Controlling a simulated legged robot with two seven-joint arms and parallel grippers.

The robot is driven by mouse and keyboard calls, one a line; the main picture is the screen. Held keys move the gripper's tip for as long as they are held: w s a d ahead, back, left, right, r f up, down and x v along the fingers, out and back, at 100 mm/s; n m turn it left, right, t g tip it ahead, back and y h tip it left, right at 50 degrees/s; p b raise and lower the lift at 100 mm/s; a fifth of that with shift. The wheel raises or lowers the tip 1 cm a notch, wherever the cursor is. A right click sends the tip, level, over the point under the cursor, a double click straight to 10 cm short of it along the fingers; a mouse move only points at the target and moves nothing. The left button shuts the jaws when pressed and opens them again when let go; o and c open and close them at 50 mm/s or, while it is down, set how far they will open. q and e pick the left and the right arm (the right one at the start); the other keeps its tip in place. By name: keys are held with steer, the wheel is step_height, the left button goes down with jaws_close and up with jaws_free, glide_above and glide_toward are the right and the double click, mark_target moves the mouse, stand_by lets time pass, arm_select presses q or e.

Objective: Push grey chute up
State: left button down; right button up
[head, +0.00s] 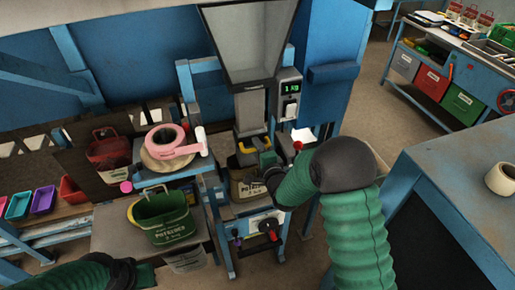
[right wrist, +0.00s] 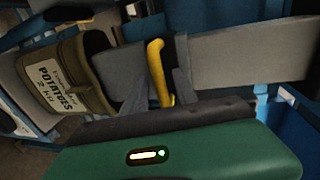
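The grey chute (head: 250,110) hangs below the glass-sided hopper in the middle of the head view, with a yellow handle (head: 246,149) at its lower part. The yellow handle also shows in the right wrist view (right wrist: 158,72), upright just ahead of my right gripper. My right gripper (head: 265,160) is at the handle, beside the chute's lower end. Grey finger parts stand close on both sides of the handle, but I cannot tell if they grip it. My left gripper (head: 105,265) is low at the left; its fingers are not clear.
An olive potato sack (right wrist: 65,80) sits below the chute. A green sack (head: 165,218) stands on a grey shelf at left, below a pink tape dispenser (head: 170,142). A scale display (head: 291,86) reads 1 kg. A blue bench (head: 455,190) stands at right; floor lies behind it.

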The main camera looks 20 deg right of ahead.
jaws_close()
steer(key=shift+f, duration=0.1)
steer(key=shift+s+a+f, duration=0.1)
steer(key=shift+a+f, duration=0.05)
steer(key=shift+f, duration=0.05)
stand_by(0.9)
